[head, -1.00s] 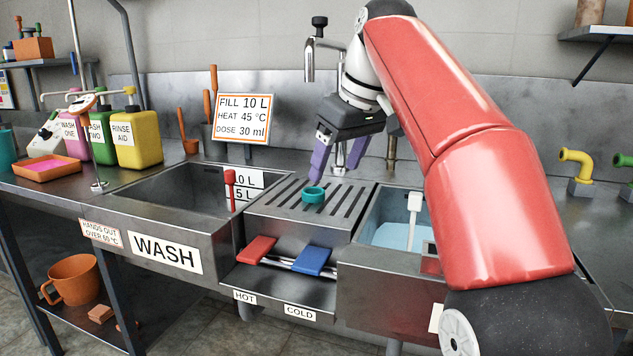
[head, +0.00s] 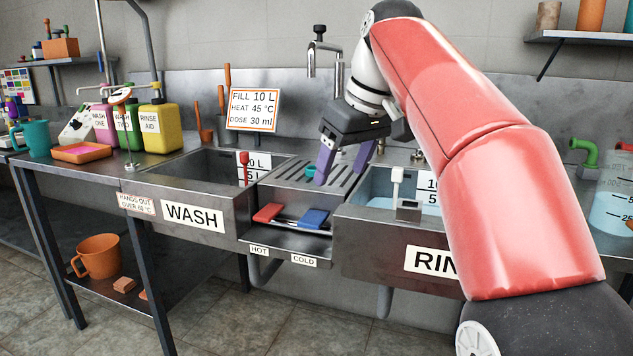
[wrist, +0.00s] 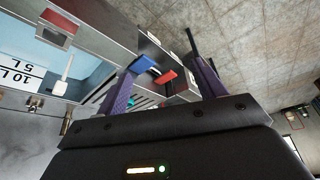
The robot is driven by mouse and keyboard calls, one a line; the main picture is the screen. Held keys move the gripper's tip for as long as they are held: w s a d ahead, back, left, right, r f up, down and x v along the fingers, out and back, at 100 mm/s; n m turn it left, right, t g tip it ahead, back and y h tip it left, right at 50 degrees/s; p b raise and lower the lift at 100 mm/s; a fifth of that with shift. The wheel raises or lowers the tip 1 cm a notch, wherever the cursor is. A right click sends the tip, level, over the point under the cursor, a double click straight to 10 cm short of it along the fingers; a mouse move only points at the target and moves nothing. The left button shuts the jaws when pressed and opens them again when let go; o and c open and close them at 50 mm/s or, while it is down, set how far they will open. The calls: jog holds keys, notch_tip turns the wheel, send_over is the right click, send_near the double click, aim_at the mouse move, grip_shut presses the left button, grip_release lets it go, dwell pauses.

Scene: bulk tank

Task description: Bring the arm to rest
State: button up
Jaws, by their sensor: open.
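My gripper (head: 341,163) hangs at the end of my red arm in the head view, above the slotted drainer between the two sinks. Its two purple fingers are apart with nothing between them that I can tell is held. A teal ring (head: 310,170) sits on the drainer, partly hidden behind the left finger. In the wrist view my gripper (wrist: 163,82) also shows open, with the blue pedal (wrist: 143,64) and the red pedal (wrist: 165,77) seen beyond the fingers.
The wash sink (head: 193,217) is left of the drainer, the rinse sink (head: 375,240) right. A tap (head: 312,60) and a dosing sign (head: 252,110) stand behind. An orange jug (head: 97,256) is on the lower shelf.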

jog(key=s+d+f+m+t+h, duration=0.1)
jog(key=s+d+f+m, duration=0.3)
jog(key=s+f, duration=0.7)
jog(key=s+d+f+m+t+h, duration=0.1)
jog(key=s+d+f+m+h, duration=0.1)
jog(key=s+d+f+m, duration=0.2)
jog(key=s+d+f, duration=0.3)
jog(key=s+f, duration=0.4)
jog(key=f, duration=0.5)
jog(key=shift+s, duration=0.4)
